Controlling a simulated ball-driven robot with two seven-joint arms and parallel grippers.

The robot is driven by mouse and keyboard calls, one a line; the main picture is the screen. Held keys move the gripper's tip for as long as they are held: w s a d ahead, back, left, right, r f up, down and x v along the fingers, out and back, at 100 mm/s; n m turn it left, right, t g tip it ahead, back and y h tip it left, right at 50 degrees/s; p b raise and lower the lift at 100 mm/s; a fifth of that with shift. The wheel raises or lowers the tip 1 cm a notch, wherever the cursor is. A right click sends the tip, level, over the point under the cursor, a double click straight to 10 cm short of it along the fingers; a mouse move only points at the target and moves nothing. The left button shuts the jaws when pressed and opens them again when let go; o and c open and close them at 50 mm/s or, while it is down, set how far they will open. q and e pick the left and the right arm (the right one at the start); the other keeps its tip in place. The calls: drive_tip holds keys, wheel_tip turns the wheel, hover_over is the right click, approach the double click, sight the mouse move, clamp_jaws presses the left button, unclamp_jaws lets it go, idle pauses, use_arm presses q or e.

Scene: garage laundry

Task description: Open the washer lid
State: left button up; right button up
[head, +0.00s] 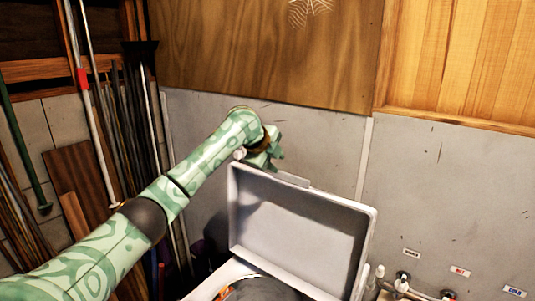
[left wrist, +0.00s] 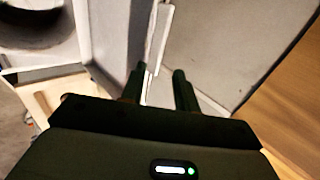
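The washer lid (head: 300,225) is a light grey panel with a raised rim, and it stands raised and leaning back above the washer (head: 222,276). A dark drum opening with some orange shows below it, cut off by the frame. My left gripper (head: 272,157) is at the lid's upper left corner, close to the top edge and its small grey tab (head: 293,179). In the left wrist view the two dark fingers of this gripper (left wrist: 158,82) are apart, with a pale edge of the lid (left wrist: 158,38) just beyond them. I cannot tell whether they touch it. My right gripper is out of view.
A grey wall (head: 320,140) with wood panelling above stands close behind the lid. Long poles and boards (head: 110,110) lean at the left. Water taps (head: 402,285) with small labels are at the lower right.

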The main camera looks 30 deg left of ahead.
use_arm(q)
drive_tip(key=v, duration=0.5)
drive_tip(key=shift+s+r, duration=0.15)
